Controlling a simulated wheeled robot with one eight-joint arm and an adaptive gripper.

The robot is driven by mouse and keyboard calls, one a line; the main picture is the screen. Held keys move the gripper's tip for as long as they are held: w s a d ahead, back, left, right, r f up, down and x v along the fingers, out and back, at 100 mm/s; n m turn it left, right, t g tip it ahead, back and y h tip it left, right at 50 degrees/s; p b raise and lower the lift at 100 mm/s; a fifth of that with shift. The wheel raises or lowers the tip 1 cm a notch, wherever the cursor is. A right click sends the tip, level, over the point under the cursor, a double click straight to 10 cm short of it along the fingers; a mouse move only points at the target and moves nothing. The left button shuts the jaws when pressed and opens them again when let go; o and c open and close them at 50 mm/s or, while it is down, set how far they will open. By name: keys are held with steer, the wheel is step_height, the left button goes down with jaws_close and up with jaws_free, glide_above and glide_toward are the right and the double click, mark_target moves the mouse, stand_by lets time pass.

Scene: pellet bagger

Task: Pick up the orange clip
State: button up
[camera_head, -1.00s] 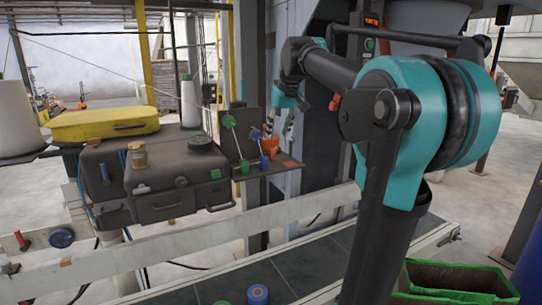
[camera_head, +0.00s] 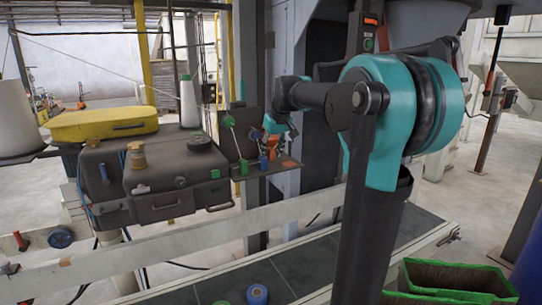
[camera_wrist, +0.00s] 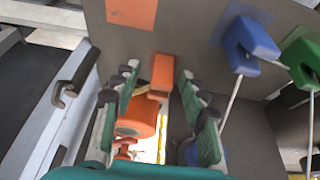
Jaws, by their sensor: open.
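The orange clip (camera_wrist: 136,122) shows in the wrist view between the two fingers of my gripper (camera_wrist: 158,82). The fingers are spread on either side of it, and I cannot tell if either one touches it. In the head view, the orange clip (camera_head: 275,142) is small and partly covered, at the dark shelf beside the machine. My gripper there is close to the clip, below the bent end of my arm, and its fingers are hard to make out.
A blue clip (camera_wrist: 250,46) and a green clip (camera_wrist: 303,60) stand to the right of my gripper. An orange square (camera_wrist: 132,12) marks the dark shelf (camera_wrist: 183,32). In the head view, a dark sewing-type machine (camera_head: 165,180) stands left of the shelf, and a conveyor belt (camera_head: 305,262) runs below.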

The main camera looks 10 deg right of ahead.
jaws_close()
steer(key=shift+r, duration=0.1)
